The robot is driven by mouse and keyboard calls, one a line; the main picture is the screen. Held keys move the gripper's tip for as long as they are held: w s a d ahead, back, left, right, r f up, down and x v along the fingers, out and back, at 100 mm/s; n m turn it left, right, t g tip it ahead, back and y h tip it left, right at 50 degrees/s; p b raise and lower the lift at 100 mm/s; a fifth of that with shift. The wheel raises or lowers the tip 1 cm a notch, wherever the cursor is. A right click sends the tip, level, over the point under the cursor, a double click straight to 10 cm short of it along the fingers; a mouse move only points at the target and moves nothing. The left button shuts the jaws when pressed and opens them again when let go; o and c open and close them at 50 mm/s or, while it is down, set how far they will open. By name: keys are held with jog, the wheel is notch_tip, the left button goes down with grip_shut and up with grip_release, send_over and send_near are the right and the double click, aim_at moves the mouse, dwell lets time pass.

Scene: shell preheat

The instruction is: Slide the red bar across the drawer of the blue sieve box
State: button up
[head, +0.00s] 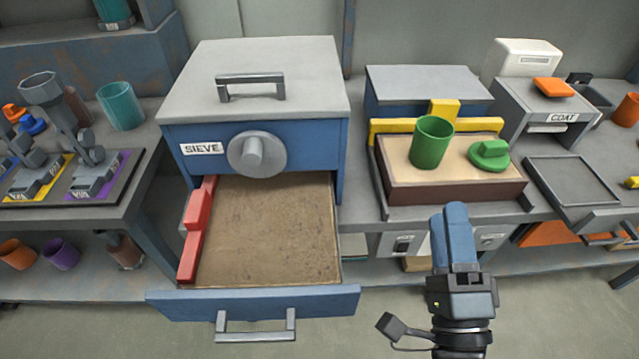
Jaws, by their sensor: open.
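The blue sieve box (325,140) has a grey top, a grey round knob and a SIEVE label. Its drawer (255,303) is pulled out and holds a flat brown, grainy bed (265,230). The red bar (190,255) lies lengthwise along the drawer's left side, from near the box front to near the drawer front. It has a raised red block partway along. My gripper (453,215) is to the right of the drawer, apart from it and from the bar. It is open, with blue fingers pointing up in the picture, and nothing shows between them.
To the right, a second blue box has its tray (450,192) out, with a yellow bar (385,127) across its back, a green cup (431,142) and a green lid-like piece (489,155). A rack of grey tools (75,165) stands left. Floor space lies between drawer and gripper.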

jog(key=w+a+m+g+h, duration=0.2)
jog(key=w+a+m+h, duration=0.1)
jog(key=w+a+m, duration=0.55)
jog(key=m+g+y+b, duration=0.2)
jog(key=m+g+y, duration=0.2)
jog(key=m+g, duration=0.45)
send_near(193, 209)
jog(key=w, duration=0.1)
jog(key=w+f+m+t, duration=0.1)
jog(key=shift+w+d+f+t, duration=0.1)
jog(key=shift+w+f+t, duration=0.1)
jog(key=shift+w+t, duration=0.05)
jog(key=shift+f+b, duration=0.5)
jog(key=shift+f, duration=0.05)
jog(key=shift+x, duration=3.85)
grip_shut()
